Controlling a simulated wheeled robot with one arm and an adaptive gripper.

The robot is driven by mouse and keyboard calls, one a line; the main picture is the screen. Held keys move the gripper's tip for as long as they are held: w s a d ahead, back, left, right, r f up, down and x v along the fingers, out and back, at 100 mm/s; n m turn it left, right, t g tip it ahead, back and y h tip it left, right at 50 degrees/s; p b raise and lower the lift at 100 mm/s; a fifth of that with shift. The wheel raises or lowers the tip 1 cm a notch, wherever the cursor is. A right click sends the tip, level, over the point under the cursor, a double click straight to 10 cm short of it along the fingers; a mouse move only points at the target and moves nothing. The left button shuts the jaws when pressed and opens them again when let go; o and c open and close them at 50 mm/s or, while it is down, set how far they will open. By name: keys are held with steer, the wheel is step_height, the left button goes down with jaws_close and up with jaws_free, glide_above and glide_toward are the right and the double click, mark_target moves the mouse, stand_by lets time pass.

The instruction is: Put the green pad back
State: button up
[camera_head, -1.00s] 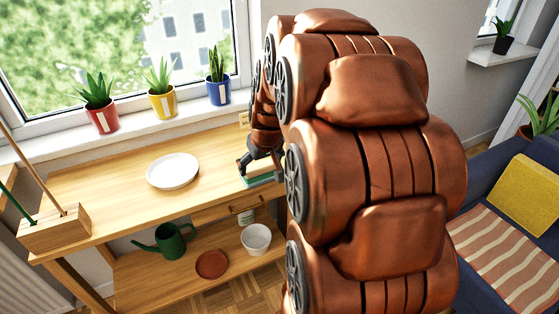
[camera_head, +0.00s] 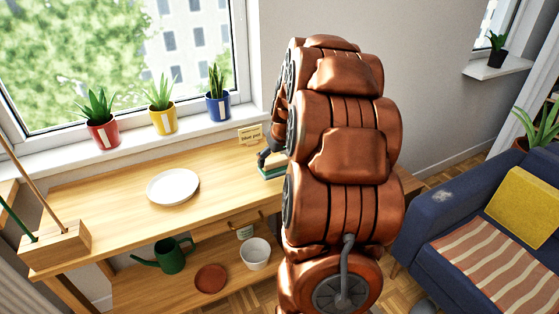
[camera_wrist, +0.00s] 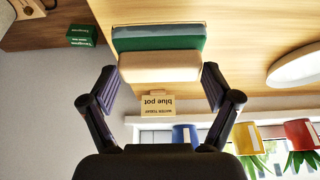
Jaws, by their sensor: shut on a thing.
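The green pad (camera_head: 272,172) is at the right rear of the wooden bench, mostly hidden by my arm. In the wrist view, which is upside down, the green pad (camera_wrist: 158,43) shows as a green layer beside a cream block (camera_wrist: 160,68). I cannot tell whether they are one piece. My gripper (camera_wrist: 160,85) has a finger on each side of the cream part and is shut on it. In the head view my gripper (camera_head: 268,158) is just above the green. I cannot tell whether the pad touches the bench top.
A "Water today blue pot" card (camera_head: 250,135) stands at the back edge. A white plate (camera_head: 172,187) lies left of my gripper. Red (camera_head: 103,134), yellow (camera_head: 164,120) and blue (camera_head: 218,106) plant pots line the sill. A watering can (camera_head: 173,255) stands below.

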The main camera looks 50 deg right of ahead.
mark_target(281, 157)
steer(key=shift+w+d+f, duration=0.1)
steer(key=shift+w+d, duration=0.3)
steer(key=shift+d, duration=0.35)
steer(key=shift+w+d, duration=0.35)
steer(key=shift+d, duration=0.35)
steer(key=shift+f+p, duration=0.6)
steer(key=shift+f, duration=1.15)
steer(key=shift+f, duration=0.1)
steer(key=o, duration=0.8)
steer(key=shift+c, duration=0.2)
steer(key=b+v, duration=0.1)
steer(key=v, duration=1.1)
steer(key=shift+b, duration=0.3)
